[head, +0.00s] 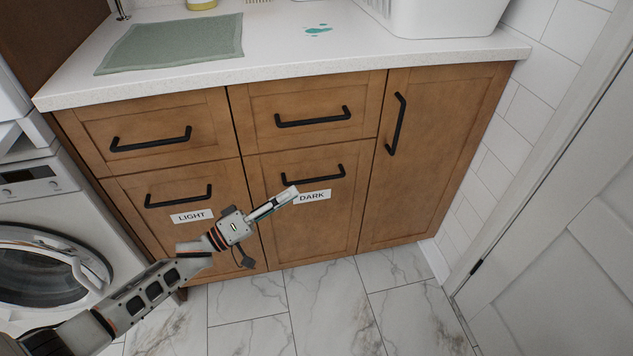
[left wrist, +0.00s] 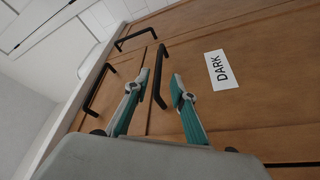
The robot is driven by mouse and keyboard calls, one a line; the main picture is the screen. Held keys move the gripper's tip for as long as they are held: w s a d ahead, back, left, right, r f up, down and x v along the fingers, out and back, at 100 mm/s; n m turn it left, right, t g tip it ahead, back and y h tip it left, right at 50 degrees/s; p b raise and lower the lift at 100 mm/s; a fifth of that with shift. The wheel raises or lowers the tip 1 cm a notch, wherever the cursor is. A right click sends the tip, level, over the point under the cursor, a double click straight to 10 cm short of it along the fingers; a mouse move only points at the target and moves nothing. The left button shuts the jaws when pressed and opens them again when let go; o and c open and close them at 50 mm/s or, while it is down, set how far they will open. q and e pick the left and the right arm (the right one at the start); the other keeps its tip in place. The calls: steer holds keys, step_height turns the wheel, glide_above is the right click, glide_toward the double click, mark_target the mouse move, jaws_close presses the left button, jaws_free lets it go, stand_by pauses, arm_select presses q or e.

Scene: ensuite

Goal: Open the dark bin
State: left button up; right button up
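The dark bin (head: 310,222) is a brown wooden front, shut, with a white "DARK" label that also shows in the left wrist view (left wrist: 221,70). Its black bar handle (head: 313,176) sits just above the label. My left gripper (head: 290,192) is in front of this panel, its fingertips at the label's left end, just below the handle in the head view. In the left wrist view the handle (left wrist: 160,82) appears between the two open fingers (left wrist: 160,77). I cannot tell whether they touch it. My right gripper is not in view.
The "LIGHT" bin (head: 178,196) is left of the dark one, with drawers above both. A tall cupboard door (head: 430,150) is to the right. A washing machine (head: 40,250) stands at left, a white door (head: 570,240) at right. The marble floor (head: 330,305) is clear.

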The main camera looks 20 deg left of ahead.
mark_target(313, 180)
arm_select(q)
steer(key=b+x, duration=0.1)
steer(key=x, duration=0.5)
steer(key=shift+w+d, duration=0.3)
steer(key=shift+w+d+r, duration=0.25)
steer(key=shift+w+d, duration=0.05)
steer(key=shift+w, duration=0.15)
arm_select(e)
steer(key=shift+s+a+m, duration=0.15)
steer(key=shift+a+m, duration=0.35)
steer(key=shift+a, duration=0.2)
arm_select(q)
jaws_close()
